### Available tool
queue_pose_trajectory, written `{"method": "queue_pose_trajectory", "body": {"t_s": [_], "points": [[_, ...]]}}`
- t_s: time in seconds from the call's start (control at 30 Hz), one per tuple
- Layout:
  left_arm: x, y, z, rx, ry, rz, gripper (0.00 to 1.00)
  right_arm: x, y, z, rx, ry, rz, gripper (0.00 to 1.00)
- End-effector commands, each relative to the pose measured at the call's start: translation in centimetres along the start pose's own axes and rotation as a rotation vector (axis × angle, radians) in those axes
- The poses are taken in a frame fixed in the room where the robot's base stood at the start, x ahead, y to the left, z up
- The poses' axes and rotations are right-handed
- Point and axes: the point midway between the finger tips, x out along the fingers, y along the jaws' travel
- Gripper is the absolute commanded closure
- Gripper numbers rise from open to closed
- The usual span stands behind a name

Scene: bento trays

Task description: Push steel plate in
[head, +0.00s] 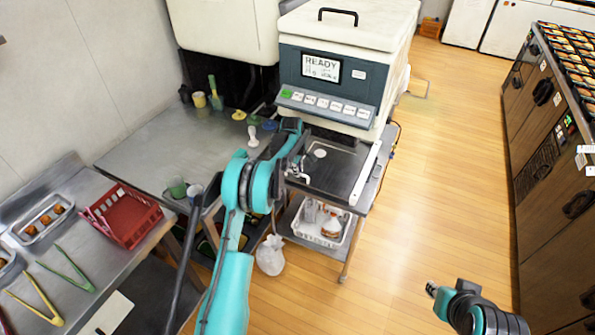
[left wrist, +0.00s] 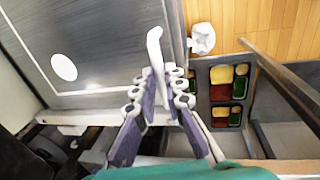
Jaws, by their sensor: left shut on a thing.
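The steel plate (head: 338,172) is a dark grey sheet at the front of the white machine (head: 335,65), sticking out below its button panel. It has a white round spot and a pale front edge. In the left wrist view the plate (left wrist: 105,40) fills the upper left, with a curved white handle (left wrist: 156,50) by its edge. My left gripper (head: 300,172) is at the plate's left edge; in its wrist view its fingers (left wrist: 158,85) are closed around the handle. My right gripper (head: 432,289) is over the floor at lower right, away from the plate; its jaw opening is unclear.
A white basket (head: 322,225) stands on the shelf below the plate and a white bag (head: 270,255) on the floor. A red crate (head: 122,215) and tongs lie on the left counter. Filled bento trays (left wrist: 229,93) show below. The wooden floor at right is clear.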

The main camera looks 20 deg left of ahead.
Motion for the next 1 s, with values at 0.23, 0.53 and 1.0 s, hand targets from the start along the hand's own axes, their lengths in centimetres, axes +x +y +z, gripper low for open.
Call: {"method": "queue_pose_trajectory", "body": {"t_s": [0.23, 0.53, 1.0], "points": [[-0.1, 0.3, 0.0, 0.001, 0.002, 0.010, 0.68, 0.0, 0.0, 0.0, 0.000, 0.000, 0.000, 0.74], [-1.4, 0.3, 0.0, 0.000, 0.001, 0.008, 0.68, 0.0, 0.0, 0.0, 0.000, 0.000, 0.000, 0.74], [-10.5, 0.3, 0.0, 0.001, 0.001, 0.009, 0.68, 0.0, 0.0, 0.0, 0.000, 0.000, 0.000, 0.74]]}}
